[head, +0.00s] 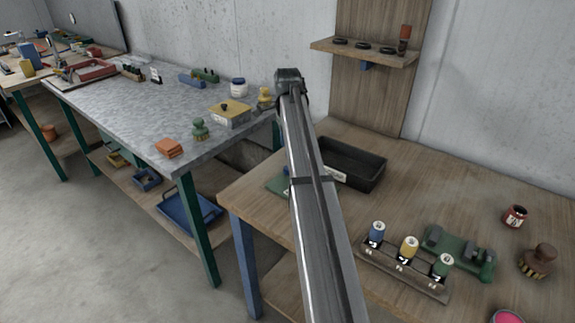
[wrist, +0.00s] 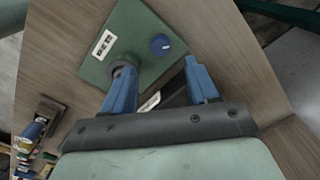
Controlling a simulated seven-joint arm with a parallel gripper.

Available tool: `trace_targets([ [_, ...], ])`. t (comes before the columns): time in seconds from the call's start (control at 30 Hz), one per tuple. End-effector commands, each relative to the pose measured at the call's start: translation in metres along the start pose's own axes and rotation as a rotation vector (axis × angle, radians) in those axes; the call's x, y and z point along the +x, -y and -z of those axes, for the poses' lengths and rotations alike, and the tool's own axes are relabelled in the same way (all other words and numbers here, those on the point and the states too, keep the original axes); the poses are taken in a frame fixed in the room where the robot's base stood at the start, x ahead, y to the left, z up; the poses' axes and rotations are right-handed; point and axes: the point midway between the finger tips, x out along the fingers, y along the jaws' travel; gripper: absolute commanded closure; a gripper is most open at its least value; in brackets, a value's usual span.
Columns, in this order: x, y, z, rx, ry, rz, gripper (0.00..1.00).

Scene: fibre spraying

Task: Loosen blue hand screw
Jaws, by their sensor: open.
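The blue hand screw (wrist: 160,44) is a small round blue knob on a green plate (wrist: 122,30) in the wrist view. The plate has a white label and a grey round post (wrist: 122,66). My gripper (wrist: 157,70) is open, with its two blue fingers apart and nothing held between them. The knob appears beyond the fingertips, nearer the right finger. The left finger overlaps the grey post in the picture; I cannot tell whether they touch. In the head view my arm covers the knob and most of the green plate (head: 277,185).
A black tray (head: 362,178) lies right of the plate. A rack (head: 400,272) with blue, yellow and green spools, a green device (head: 470,262), a red can (head: 515,217) and a brush (head: 540,257) stand farther right. A wall shelf (head: 365,52) is behind.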

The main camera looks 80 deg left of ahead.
Motion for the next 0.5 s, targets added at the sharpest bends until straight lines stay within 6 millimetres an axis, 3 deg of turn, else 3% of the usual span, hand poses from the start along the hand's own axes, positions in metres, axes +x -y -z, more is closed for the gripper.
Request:
trace_targets([
  [0.23, 0.044, -0.001, 0.0, 0.0, 0.001, -0.001, 0.41],
  [0.5, 0.075, 0.0, 0.0, -0.001, 0.001, 0.0, 0.41],
])
